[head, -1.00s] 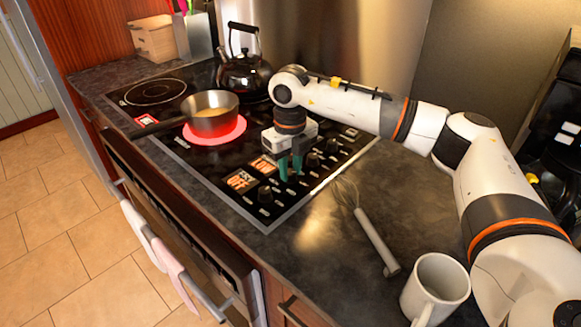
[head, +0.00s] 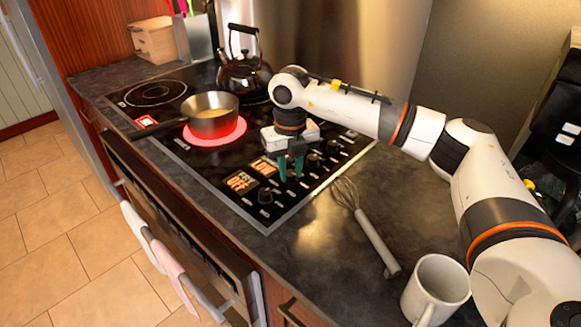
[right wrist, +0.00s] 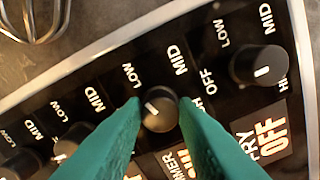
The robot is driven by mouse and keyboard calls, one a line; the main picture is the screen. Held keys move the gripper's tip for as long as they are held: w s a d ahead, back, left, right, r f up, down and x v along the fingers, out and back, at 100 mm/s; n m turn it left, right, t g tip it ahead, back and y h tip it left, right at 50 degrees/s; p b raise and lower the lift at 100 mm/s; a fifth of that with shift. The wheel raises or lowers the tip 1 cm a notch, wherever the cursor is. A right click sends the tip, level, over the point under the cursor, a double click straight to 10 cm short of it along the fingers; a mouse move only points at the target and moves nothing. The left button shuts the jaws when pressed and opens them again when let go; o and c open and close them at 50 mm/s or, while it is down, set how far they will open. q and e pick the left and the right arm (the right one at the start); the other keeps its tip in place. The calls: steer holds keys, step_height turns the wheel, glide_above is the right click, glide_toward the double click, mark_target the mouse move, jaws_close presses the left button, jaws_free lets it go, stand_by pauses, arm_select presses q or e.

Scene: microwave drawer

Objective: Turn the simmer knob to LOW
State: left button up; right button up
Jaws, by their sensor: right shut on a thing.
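The simmer knob (right wrist: 160,108) is a small black knob with a white mark on the stove's control panel. In the right wrist view the green fingertips of my right gripper (right wrist: 160,110) are shut on its two sides. The white mark points to the upper left, roughly toward the LOW print (right wrist: 132,74). The left finger hides part of the dial print. In the head view my right gripper (head: 291,168) reaches down to the panel and hides the knob. An orange SIMMER display (right wrist: 180,162) is partly covered by a finger. My left gripper is not in view.
Another knob (right wrist: 259,67) sits to the right in the wrist view, beside a display with OFF (right wrist: 270,138). A saucepan (head: 212,118) stands on a glowing burner, with a kettle (head: 243,75) behind. A whisk (head: 366,228) and a mug (head: 436,287) are on the counter.

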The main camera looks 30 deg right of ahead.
mark_target(290, 172)
steer(key=o, duration=1)
step_height(290, 172, up, 12)
steer(key=shift+r+b, duration=0.1)
steer(key=shift+b, duration=0.4)
